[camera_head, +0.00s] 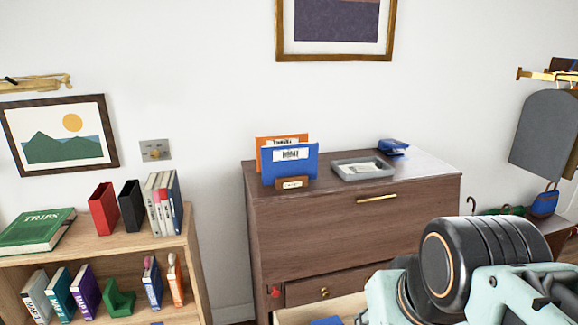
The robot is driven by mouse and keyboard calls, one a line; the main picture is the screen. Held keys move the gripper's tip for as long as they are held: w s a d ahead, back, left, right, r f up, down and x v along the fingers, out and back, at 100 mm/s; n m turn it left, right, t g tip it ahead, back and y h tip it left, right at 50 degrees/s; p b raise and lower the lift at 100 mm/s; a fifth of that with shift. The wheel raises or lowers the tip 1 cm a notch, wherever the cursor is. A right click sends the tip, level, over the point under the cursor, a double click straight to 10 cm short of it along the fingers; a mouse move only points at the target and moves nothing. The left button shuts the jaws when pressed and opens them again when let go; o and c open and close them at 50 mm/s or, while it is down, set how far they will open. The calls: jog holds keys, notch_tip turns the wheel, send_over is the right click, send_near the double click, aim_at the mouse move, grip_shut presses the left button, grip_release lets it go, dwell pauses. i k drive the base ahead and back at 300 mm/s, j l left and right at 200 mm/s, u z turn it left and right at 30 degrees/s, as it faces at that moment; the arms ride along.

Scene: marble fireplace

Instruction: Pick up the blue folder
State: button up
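A blue folder (278,171) with a white barcode label stands upright in a small wooden holder (292,183) on the left part of a dark wood cabinet's top. An orange folder (266,142) stands right behind it, mostly hidden by the blue one. Part of my arm, black and pale teal, fills the lower right in front of the cabinet. The end of my arm does not show, so I cannot see my gripper or its fingers. Nothing touches the blue folder except the holder and perhaps the orange folder.
A grey tray (345,174) with papers and a blue stapler-like object (393,147) sit on the cabinet (350,235), right of the folders. A lower drawer (292,316) is open, with something blue inside. A bookshelf (150,248) stands left. The cabinet top's front edge is clear.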

aim_at(284, 160)
jog(key=j+z, duration=0.15)
jog(key=j, duration=0.35)
jog(key=k+j+z, duration=0.2)
jog(key=j, duration=0.3)
jog(key=j+z, duration=0.15)
jog(key=j, duration=0.4)
jog(key=j+z, duration=0.3)
jog(key=j, duration=0.45)
jog(key=i+j+z, duration=0.15)
jog(key=j, duration=0.25)
jog(key=i+j+z, duration=0.15)
jog(key=j, duration=0.25)
